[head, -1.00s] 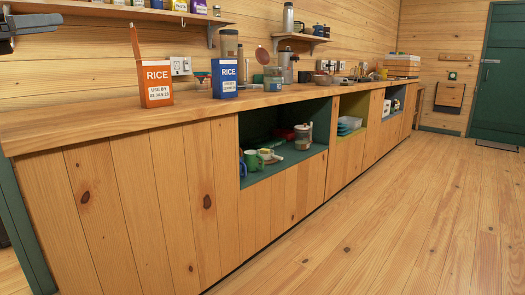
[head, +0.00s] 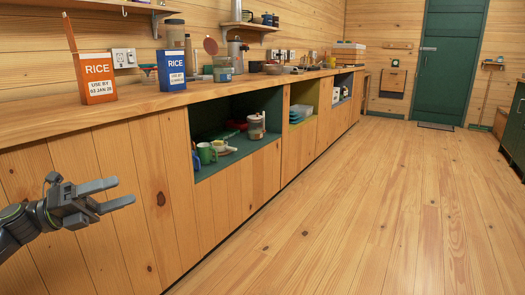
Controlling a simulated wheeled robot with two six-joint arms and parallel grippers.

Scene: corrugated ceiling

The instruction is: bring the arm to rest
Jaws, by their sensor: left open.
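My left gripper (head: 122,193) comes in from the lower left in the head view. It is open and empty, with its two fingers apart and pointing right. It is in front of the wooden counter's panelled face (head: 150,210), below the worktop. Whether it touches the panel I cannot tell, but nothing is between the fingers. My right gripper is not in view.
An orange rice box (head: 97,82) and a blue rice box (head: 172,70) stand on the worktop. Open cubbies hold a green mug (head: 206,153) and a jar (head: 256,127). The wooden floor (head: 360,210) is clear towards the green door (head: 446,60).

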